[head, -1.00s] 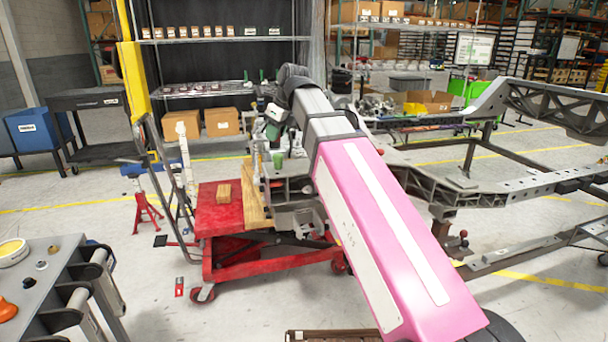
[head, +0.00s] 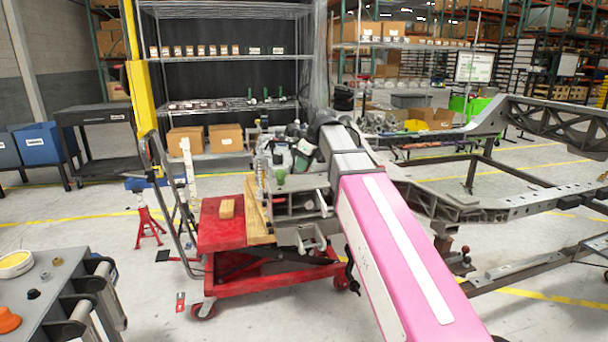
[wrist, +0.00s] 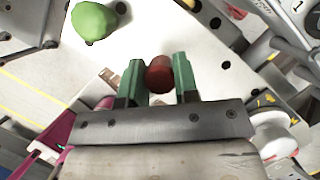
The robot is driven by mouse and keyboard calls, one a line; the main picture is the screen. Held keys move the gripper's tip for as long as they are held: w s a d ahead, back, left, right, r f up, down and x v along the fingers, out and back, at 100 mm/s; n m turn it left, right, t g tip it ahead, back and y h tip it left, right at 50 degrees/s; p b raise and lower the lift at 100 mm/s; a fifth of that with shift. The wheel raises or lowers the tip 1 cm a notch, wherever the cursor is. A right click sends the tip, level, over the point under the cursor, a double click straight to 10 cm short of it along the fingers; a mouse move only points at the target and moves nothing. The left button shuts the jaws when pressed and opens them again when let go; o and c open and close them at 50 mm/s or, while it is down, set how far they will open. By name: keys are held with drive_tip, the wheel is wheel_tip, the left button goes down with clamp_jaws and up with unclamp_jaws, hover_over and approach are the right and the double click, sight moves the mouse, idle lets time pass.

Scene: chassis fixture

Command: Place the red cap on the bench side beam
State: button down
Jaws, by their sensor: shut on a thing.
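The red cap (wrist: 159,75) is a small dark red cylinder between the two green fingers of my gripper (wrist: 160,84) in the wrist view. The gripper is shut on it, above a pale plate with dark holes (wrist: 160,32). In the head view my pink and grey arm reaches over the red lift cart, and my gripper (head: 304,150) is small and partly hidden at its far end. The cap cannot be made out there. The bench side beam cannot be told apart with certainty from the other metal parts.
A green knob (wrist: 92,21) stands on the plate, also seen in the head view (head: 279,180). The red lift cart (head: 222,228) carries a wooden block (head: 227,208). A grey chassis frame (head: 480,212) fills the right. A grey table (head: 45,295) stands front left.

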sight(304, 181)
drive_tip(key=shift+f, duration=1.8)
drive_tip(key=shift+f, duration=0.1)
drive_tip(key=c, duration=0.9)
unclamp_jaws()
drive_tip(key=shift+o, duration=0.2)
drive_tip(key=v, duration=1.2)
